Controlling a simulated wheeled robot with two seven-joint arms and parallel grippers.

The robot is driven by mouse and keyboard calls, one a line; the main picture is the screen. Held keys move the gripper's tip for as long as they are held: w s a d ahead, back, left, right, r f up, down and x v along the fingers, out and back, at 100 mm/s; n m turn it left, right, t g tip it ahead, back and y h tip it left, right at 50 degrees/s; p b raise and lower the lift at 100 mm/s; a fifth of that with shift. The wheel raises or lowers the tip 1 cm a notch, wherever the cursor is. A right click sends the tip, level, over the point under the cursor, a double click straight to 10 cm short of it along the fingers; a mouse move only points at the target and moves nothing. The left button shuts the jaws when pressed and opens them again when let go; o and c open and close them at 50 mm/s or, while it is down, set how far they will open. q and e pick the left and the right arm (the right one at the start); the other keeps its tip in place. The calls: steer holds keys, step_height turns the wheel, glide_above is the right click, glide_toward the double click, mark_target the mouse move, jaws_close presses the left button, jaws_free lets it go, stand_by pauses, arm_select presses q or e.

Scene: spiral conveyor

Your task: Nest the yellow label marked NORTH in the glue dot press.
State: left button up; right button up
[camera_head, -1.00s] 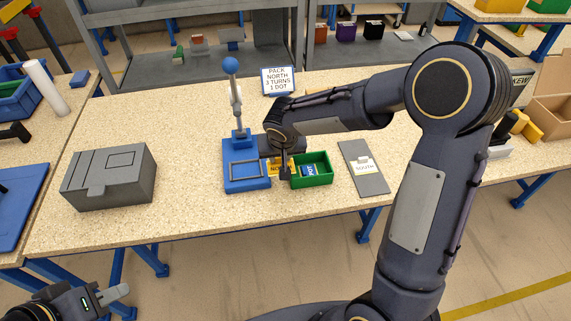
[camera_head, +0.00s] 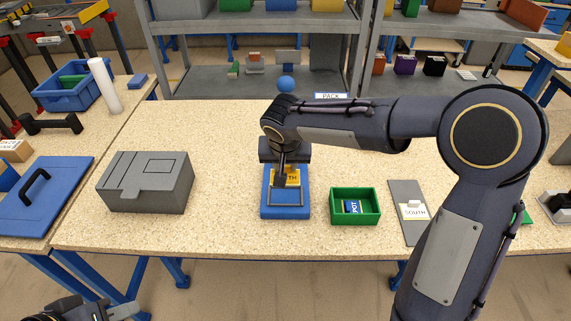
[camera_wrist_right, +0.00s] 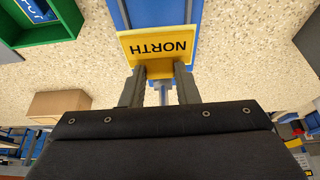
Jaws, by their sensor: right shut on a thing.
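The yellow label marked NORTH (camera_head: 293,175) is held by my right gripper (camera_head: 281,182) above the rear part of the glue dot press. In the right wrist view the label (camera_wrist_right: 158,46) is pinched at one edge between the two fingers (camera_wrist_right: 160,88), its lettering upside down. The glue dot press (camera_head: 285,212) has a blue base with a grey rectangular frame and a blue ball knob; my right arm hides its column. Its blue base (camera_wrist_right: 143,10) also shows behind the label. I cannot tell the exact gap. My left gripper (camera_head: 122,311) is partly visible at the bottom left; its jaw state is unclear.
A green bin (camera_head: 371,217) with a blue label stands right of the press. A grey plate (camera_head: 410,235) with a SOUTH label lies further right. A grey box (camera_head: 146,185) stands to the left. Bare bench lies between the grey box and press.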

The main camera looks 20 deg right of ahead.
steer(key=b, duration=0.6)
glide_above(285, 194)
steer(key=shift+f, duration=2.95)
steer(key=shift+f, duration=0.9)
steer(key=o, duration=0.9)
steer(key=v, duration=0.8)
steer(key=shift+f, duration=0.1)
